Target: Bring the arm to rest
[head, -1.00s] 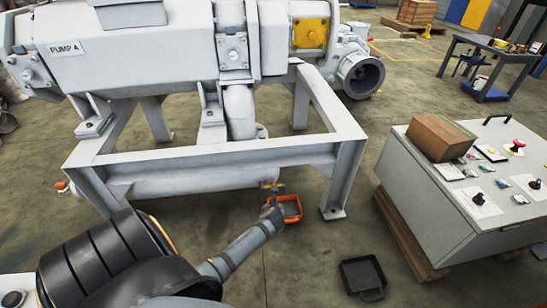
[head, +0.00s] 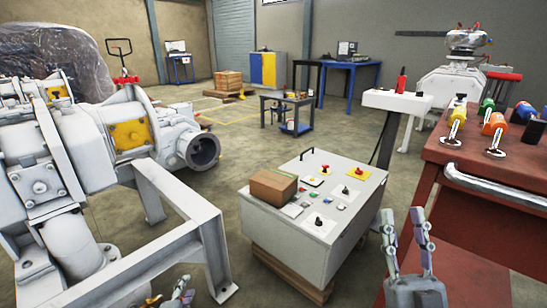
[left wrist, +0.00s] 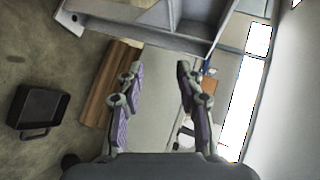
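My left gripper (head: 172,292) shows only in part at the bottom edge of the head view, beside the grey pump frame. In the left wrist view the left gripper (left wrist: 160,72) has its two fingers wide apart with nothing between them. My right gripper (head: 403,215) points up at the lower right of the head view, between the control box and the red workbench. Its two fingers are apart and nothing shows between them. Most of both arms is outside the head view.
The grey pump frame (head: 190,205) stands at the left. A control box (head: 270,220) bears a brown box (head: 273,187). A red workbench (head: 460,200) with tools stands close at the right. A black tray (left wrist: 38,110) lies on the floor. Open floor lies behind the control box.

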